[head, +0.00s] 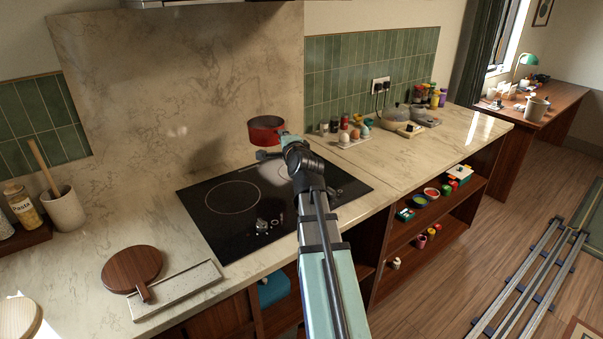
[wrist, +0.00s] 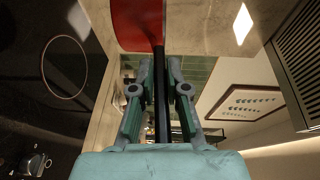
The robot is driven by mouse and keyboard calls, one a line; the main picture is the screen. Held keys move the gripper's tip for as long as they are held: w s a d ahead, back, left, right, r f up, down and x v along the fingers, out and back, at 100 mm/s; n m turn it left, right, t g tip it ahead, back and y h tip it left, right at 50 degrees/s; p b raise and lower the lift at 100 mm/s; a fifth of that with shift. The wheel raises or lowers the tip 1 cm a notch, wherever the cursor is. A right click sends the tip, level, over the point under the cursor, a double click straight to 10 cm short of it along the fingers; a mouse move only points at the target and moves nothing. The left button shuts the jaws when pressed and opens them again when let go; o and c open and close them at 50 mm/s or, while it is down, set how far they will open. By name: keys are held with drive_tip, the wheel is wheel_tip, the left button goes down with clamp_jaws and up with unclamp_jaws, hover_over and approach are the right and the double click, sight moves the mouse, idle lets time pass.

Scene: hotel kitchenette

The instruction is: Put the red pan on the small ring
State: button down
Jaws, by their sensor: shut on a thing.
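The red pan (head: 265,129) is in the air above the back of the black hob (head: 205,222), in front of the marble splashback. My gripper (head: 290,142) is shut on its handle. In the wrist view, the red pan (wrist: 138,22) shows in part at the top, and its black handle runs down between the fingers of my gripper (wrist: 160,72). The hob has a ring (head: 232,197) on the left, fully in sight. A second ring (head: 277,171) lies further right, partly hidden by my arm. One ring (wrist: 64,67) shows in the wrist view, below the pan's level.
Shiny control knobs (head: 262,226) sit at the hob's front. A round wooden board (head: 131,268) and a stone tray (head: 176,290) lie to the left. An egg tray (head: 352,141) stands on the counter right of the pan. The counter (head: 395,170) beyond the hob is partly clear.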

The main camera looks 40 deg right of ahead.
drive_tip(key=s+d+r, duration=0.2)
drive_tip(key=d, duration=0.4)
drive_tip(key=s+d+r, duration=0.2)
drive_tip(key=d+r, duration=0.1)
drive_tip(key=d, duration=0.2)
drive_tip(key=shift+n+y, duration=0.3)
drive_tip(key=shift+y, duration=0.1)
wheel_tip(320, 180, down, 20)
drive_tip(key=shift+s+r+b, duration=0.1)
drive_tip(key=shift+b, duration=0.2)
drive_tip(key=shift+t, duration=0.3)
drive_tip(key=c, duration=1.2)
unclamp_jaws()
drive_tip(key=b+v, duration=0.2)
drive_tip(key=v, duration=1)
